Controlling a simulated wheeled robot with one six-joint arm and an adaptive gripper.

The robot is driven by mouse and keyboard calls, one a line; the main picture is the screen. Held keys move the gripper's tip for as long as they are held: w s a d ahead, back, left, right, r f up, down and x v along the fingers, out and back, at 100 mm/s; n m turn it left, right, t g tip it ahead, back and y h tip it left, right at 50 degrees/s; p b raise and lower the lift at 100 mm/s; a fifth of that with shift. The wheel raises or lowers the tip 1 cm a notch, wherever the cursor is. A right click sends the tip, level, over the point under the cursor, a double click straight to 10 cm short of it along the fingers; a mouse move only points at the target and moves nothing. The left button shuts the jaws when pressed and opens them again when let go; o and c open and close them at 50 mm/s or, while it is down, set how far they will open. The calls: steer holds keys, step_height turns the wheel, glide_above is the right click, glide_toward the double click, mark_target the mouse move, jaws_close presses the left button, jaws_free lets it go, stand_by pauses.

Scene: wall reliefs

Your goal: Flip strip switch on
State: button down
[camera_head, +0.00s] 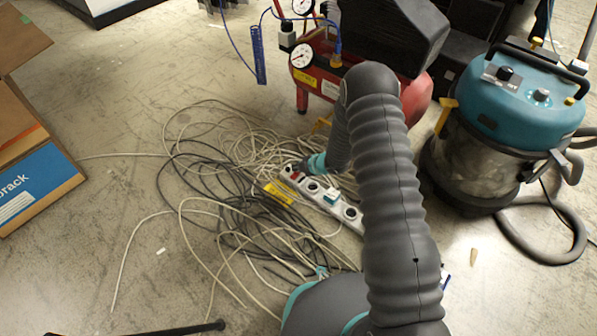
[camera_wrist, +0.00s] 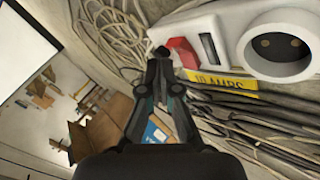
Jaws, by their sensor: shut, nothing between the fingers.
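A white power strip (camera_head: 341,207) lies on the floor among tangled cables. It also fills the upper right of the wrist view (camera_wrist: 228,28). Its red switch (camera_wrist: 184,53) is at the near end in the wrist view, and it shows small at the strip's upper left end (camera_head: 296,176) in the head view. My gripper (camera_wrist: 161,53) is shut and empty, with its fingertips just left of the red switch. I cannot tell whether they touch it. In the head view my arm partly hides the gripper and strip. The switch's position is unclear.
Loose grey and pale cables (camera_head: 225,165) surround the strip. A yellow label (camera_head: 278,194) lies beside it. A red compressor (camera_head: 318,84) stands behind, a teal vacuum (camera_head: 525,105) at right, a cardboard box (camera_head: 35,160) at left. Floor at lower left is fairly clear.

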steer(key=shift+f, duration=0.15)
steer(key=shift+w+f, duration=0.15)
steer(key=shift+f, duration=0.1)
steer(key=shift+d+f, duration=0.1)
steer(key=shift+f, duration=0.3)
stand_by(1.0)
steer(key=shift+r, duration=0.1)
steer(key=shift+r+p, duration=0.3)
steer(key=shift+r, duration=0.45)
steer(key=r+p, duration=0.1)
steer(key=r, duration=0.2)
steer(key=s+r+p, duration=0.1)
steer(key=r, duration=0.1)
steer(key=shift+a+p, duration=0.3)
steer(key=shift+a, duration=0.1)
steer(key=shift+f, duration=0.1)
stand_by(0.5)
